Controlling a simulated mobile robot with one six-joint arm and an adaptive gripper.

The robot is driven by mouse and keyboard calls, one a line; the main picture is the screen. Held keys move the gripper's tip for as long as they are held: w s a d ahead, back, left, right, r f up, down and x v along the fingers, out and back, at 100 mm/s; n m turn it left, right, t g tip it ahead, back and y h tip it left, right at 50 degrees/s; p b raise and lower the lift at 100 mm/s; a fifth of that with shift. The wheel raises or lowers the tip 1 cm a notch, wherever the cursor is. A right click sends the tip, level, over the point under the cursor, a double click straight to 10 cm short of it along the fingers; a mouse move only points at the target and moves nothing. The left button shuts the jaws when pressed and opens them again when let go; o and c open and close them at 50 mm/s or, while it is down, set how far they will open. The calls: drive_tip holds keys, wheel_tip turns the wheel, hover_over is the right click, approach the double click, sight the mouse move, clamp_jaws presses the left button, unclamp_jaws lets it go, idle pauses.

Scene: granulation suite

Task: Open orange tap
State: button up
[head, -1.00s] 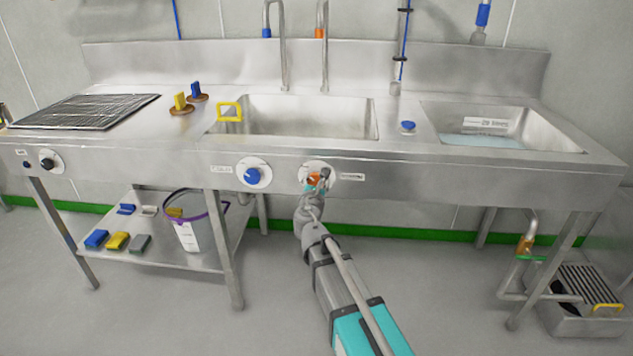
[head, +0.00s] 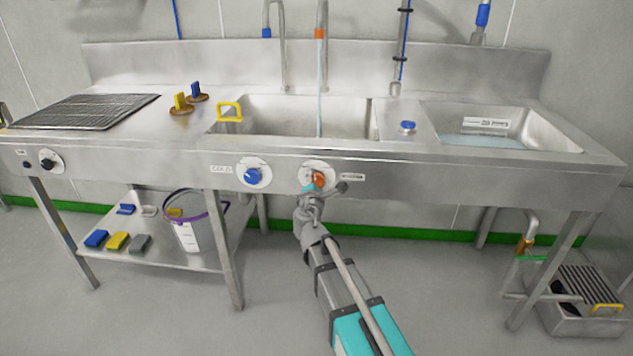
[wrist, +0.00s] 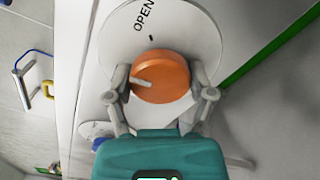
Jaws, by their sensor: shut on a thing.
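The orange tap knob (head: 318,179) sits on a round white plate on the sink's front panel, and part of it is hidden by my gripper in the head view. In the wrist view the orange knob (wrist: 161,77) fills the space between the fingers, with a pale pointer line on its face and the word OPEN on the plate (wrist: 185,30). My gripper (wrist: 160,90) is shut on the knob, one finger on each side. The orange-banded spout (head: 320,50) stands above the middle basin (head: 345,120), and a thin stream of water (head: 319,100) falls from it.
A blue knob (head: 252,176) is close to the left on the same panel. A blue-banded spout (head: 270,32) stands left of the orange one. A bucket (head: 188,235) and several sponges are on the lower shelf. The floor in front is clear.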

drive_tip(key=m, duration=0.5)
drive_tip(key=shift+m, duration=2.6)
drive_tip(key=o, duration=1.1)
drive_tip(key=s, duration=1.2)
drive_tip(key=shift+a, duration=0.2)
